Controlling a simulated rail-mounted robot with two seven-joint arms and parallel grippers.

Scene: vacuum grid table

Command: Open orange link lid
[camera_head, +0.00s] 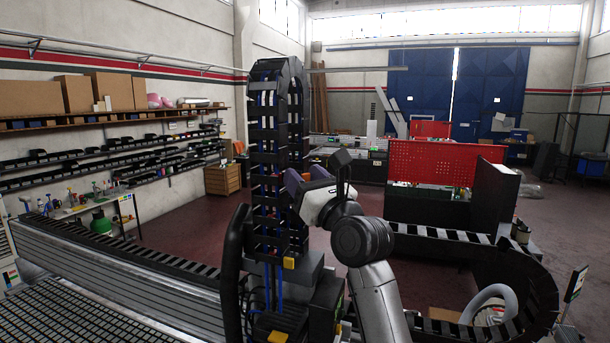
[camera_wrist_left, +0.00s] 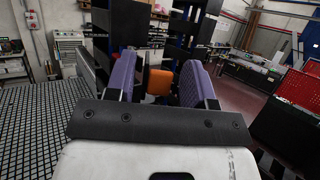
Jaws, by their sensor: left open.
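The orange link lid (camera_wrist_left: 159,82) shows in the left wrist view as a small orange block on the front of the black cable chain. My left gripper (camera_head: 305,177) is open, with its two purple fingers apart at the upright cable chain (camera_head: 270,130). In the left wrist view the lid appears between the fingers, with gaps on both sides; I cannot tell how far ahead of the fingertips it is. My right gripper is not in view.
Smaller yellow-orange pieces (camera_head: 289,263) sit lower by the chain's foot. A slotted grid table (camera_head: 75,315) lies at the lower left. A red perforated panel (camera_head: 440,163) stands to the right. Open floor (camera_head: 175,205) shows left of the chain.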

